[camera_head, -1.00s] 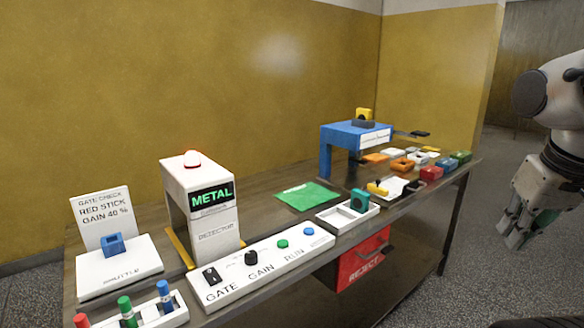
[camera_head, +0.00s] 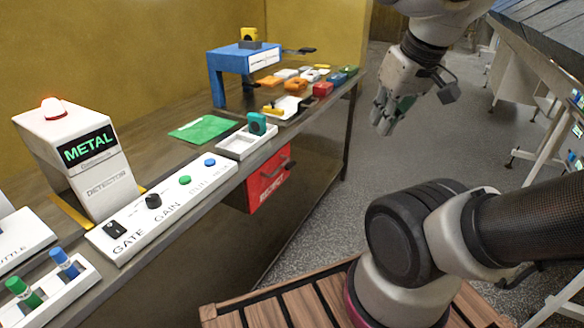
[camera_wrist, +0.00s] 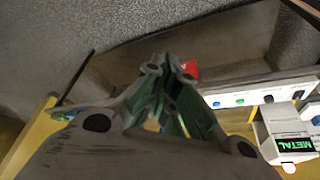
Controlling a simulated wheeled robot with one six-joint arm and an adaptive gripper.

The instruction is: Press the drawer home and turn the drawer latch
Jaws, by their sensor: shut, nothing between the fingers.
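The red drawer marked REJECT (camera_head: 268,184) hangs under the front edge of the bench, with a dark handle (camera_head: 287,164) on its face. I cannot tell from here how far it stands out, and I cannot make out its latch clearly. A small red part of it shows past the fingers in the wrist view (camera_wrist: 190,69). My gripper (camera_head: 382,128) is shut and empty, fingers pointing down, over the open floor to the right of the drawer and apart from it. Its fingers also show in the wrist view (camera_wrist: 165,72).
A white control panel (camera_head: 140,232) with knobs and buttons lies along the bench's front edge. A detector (camera_head: 85,165) with a METAL display stands behind it. A blue stand (camera_head: 240,72) and several coloured blocks occupy the far end.

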